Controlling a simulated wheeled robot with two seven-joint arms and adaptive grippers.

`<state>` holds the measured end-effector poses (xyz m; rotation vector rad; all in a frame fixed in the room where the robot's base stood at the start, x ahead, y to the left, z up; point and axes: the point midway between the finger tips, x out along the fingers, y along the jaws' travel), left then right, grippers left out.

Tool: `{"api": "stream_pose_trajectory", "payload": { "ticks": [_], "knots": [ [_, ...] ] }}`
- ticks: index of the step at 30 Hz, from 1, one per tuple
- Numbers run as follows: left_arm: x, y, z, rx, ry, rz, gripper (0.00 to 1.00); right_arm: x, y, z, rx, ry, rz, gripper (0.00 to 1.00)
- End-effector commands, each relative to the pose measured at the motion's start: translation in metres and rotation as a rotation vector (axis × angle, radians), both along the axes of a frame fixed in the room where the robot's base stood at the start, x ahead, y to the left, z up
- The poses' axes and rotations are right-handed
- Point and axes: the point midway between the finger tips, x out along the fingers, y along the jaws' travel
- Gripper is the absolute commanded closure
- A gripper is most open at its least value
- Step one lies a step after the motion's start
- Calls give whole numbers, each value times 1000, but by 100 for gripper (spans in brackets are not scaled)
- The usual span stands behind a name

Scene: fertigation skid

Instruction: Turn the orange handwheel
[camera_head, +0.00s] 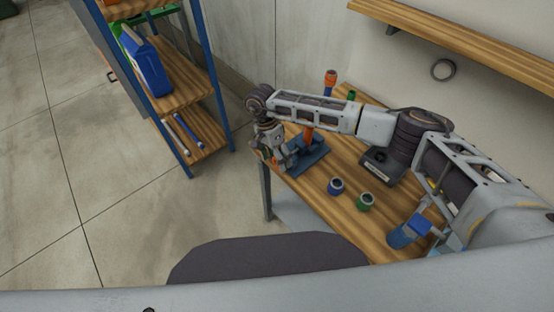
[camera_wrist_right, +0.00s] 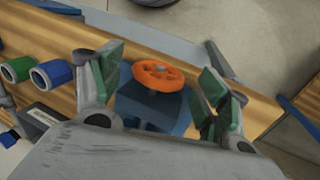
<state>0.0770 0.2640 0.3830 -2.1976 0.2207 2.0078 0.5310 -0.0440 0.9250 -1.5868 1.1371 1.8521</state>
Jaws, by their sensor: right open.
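The orange handwheel (camera_wrist_right: 157,84) is a spoked ring with a grey hub, on a blue base (camera_wrist_right: 150,112) in the right wrist view. My right gripper (camera_wrist_right: 162,74) is open, its green-padded fingers on either side of the wheel with visible gaps. In the head view, my right gripper (camera_head: 277,154) hangs by the bench's left end, beside a blue mount (camera_head: 314,159) with an orange upright part (camera_head: 309,134). The arm and gripper cover much there; I cannot make out the wheel's ring. My left gripper is not in view.
A blue-framed shelf (camera_head: 185,90) stands to the left. A wooden wall shelf (camera_head: 470,42) runs at upper right. The floor at left is clear.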

Motion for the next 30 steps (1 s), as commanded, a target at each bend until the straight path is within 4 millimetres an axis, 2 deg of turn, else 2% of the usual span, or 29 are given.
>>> {"api": "stream_pose_trajectory", "payload": {
  "ticks": [6, 15, 26, 30],
  "knots": [
    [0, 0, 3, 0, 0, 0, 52, -3, -2, -11, 0, 1, 1, 25],
    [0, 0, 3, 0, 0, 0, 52, -3, -2, -13, 0, 0, 1, 25],
    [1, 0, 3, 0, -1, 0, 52, -3, -2, -12, 0, 0, 1, 70],
    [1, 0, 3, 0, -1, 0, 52, -3, -2, -12, 1, -1, 1, 70]
  ]
}}
